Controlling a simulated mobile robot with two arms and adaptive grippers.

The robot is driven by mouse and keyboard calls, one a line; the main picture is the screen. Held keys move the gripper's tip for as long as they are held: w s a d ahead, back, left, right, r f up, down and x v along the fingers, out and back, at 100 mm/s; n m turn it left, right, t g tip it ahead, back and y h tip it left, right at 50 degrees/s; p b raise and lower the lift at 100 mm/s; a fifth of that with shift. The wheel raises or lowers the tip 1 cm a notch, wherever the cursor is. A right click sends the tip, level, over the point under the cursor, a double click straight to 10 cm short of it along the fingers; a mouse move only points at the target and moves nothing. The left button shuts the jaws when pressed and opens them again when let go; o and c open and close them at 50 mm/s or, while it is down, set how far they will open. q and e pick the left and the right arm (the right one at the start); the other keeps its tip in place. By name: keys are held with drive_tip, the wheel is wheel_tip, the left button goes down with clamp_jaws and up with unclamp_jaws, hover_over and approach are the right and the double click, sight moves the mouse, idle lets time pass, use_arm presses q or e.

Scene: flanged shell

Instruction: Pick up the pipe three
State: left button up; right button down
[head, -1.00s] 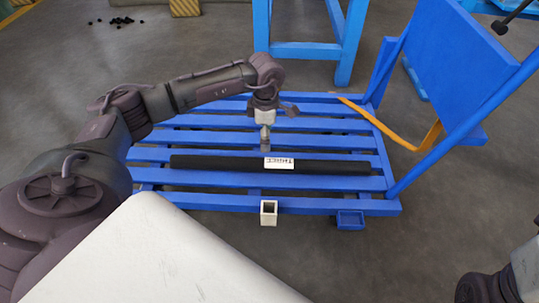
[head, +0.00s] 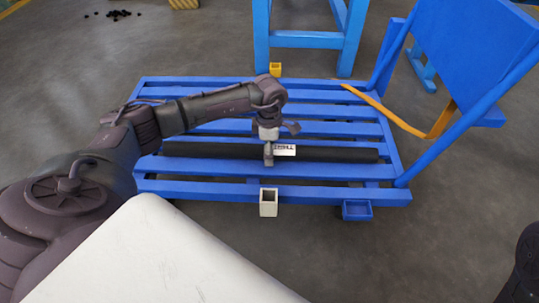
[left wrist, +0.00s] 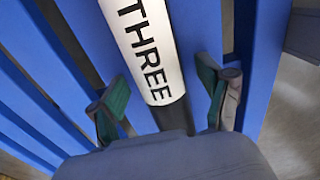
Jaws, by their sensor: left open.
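Pipe three is a long black pipe (head: 335,154) lying across the blue slatted bed of a cart. Its white label (head: 284,150) shows near the middle, and the left wrist view shows the label reading THREE (left wrist: 148,45). My left gripper (head: 268,156) points down at the pipe beside the label. In the left wrist view the left gripper (left wrist: 168,100) is open, with one green-padded finger on each side of the pipe. I cannot tell whether the fingers touch it. My right gripper is not in view; only a dark part of my right arm shows at the lower right edge.
The blue cart bed (head: 330,194) has gaps between its slats. A blue upright panel (head: 470,50) and a yellow strap (head: 400,117) are at its right. A white square socket (head: 268,203) stands at the front edge. A blue frame (head: 305,39) stands behind.

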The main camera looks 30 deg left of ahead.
use_arm(q)
drive_tip(key=shift+f, duration=0.1)
clamp_jaws()
drive_tip(key=shift+w, duration=0.1)
idle(0.5)
drive_tip(key=shift+r, duration=0.25)
